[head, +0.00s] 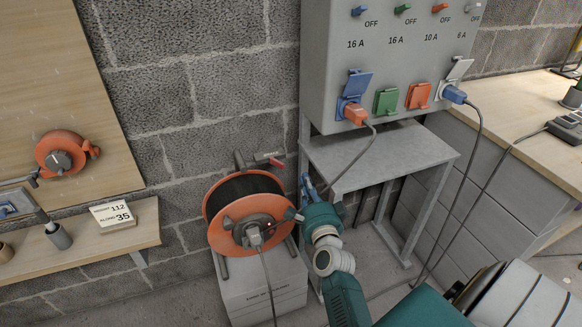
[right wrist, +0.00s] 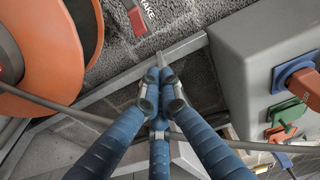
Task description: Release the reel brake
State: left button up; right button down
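The orange cable reel (head: 228,232) with dark cable on its drum stands on a grey block, and its orange rim fills the left of the right wrist view (right wrist: 40,60). A red brake part (head: 268,156) is at the reel's upper right, by a dark bracket. In the right wrist view the red part (right wrist: 137,20) lies beside partly cut-off lettering ending in "AKE". My right gripper (head: 306,182) is right of the reel, below and apart from the red part. Its blue fingers (right wrist: 160,78) are drawn together at the tips, with nothing seen between them. My left gripper is out of view.
A grey power box (head: 330,60) with coloured sockets hangs above a metal stand (head: 380,150) on the right. Plugged cables hang down from it and from the reel. A wooden shelf (head: 75,245) and orange wall reel (head: 62,150) are left. A drawer bench (head: 520,120) is far right.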

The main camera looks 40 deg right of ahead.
aim_at(278, 164)
jog(key=shift+d, duration=0.1)
jog(key=b+x, duration=0.2)
jog(key=x, duration=0.8)
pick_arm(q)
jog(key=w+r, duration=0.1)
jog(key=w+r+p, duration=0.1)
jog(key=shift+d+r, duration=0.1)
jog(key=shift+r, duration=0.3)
pick_arm(e)
jog(key=a, duration=0.2)
jog(key=s+a, duration=0.1)
jog(key=a, duration=0.1)
